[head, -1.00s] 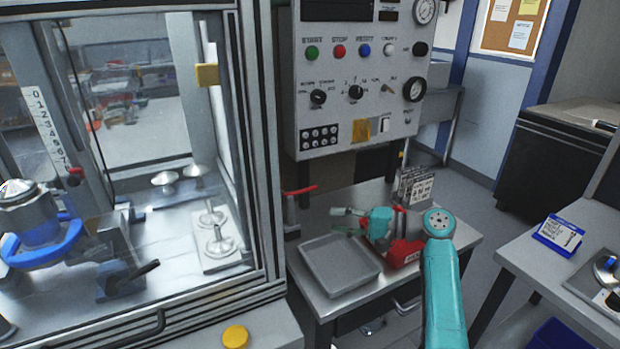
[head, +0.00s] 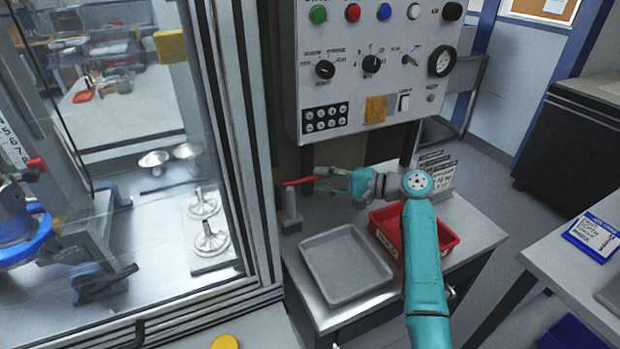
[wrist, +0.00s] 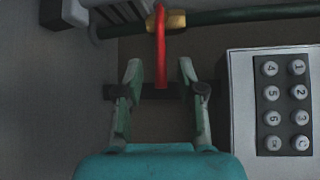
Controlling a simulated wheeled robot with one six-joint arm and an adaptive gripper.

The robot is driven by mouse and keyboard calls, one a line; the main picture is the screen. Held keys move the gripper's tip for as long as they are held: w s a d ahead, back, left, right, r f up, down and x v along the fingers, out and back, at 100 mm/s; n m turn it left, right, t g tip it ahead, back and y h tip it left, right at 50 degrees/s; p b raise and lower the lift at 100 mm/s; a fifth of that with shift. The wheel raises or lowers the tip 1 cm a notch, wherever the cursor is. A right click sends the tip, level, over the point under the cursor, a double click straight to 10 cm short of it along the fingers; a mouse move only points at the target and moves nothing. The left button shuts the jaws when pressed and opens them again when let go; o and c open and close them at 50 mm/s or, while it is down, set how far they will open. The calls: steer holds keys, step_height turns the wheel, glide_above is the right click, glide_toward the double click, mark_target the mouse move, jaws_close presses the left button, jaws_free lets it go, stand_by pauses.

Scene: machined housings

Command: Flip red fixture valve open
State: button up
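In the wrist view the red handle (wrist: 160,45) runs down from a brass fitting (wrist: 166,21) on a dark green pipe. My gripper (head: 322,179) is at the handle's free end in the head view. In the wrist view my gripper (wrist: 160,72) is open, with one finger on each side of the handle's end. A gap shows between the handle and both fingers; I cannot tell the depth exactly.
The control panel (head: 340,147) hangs just above my gripper, and its keypad (wrist: 286,105) is close on the right in the wrist view. A grey tray (head: 345,268) and a red bin (head: 440,240) stand on the table below. The cabinet's frame (head: 262,150) is at left.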

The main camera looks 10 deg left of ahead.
mark_target(313, 179)
steer(key=shift+x, duration=2)
jaws_close()
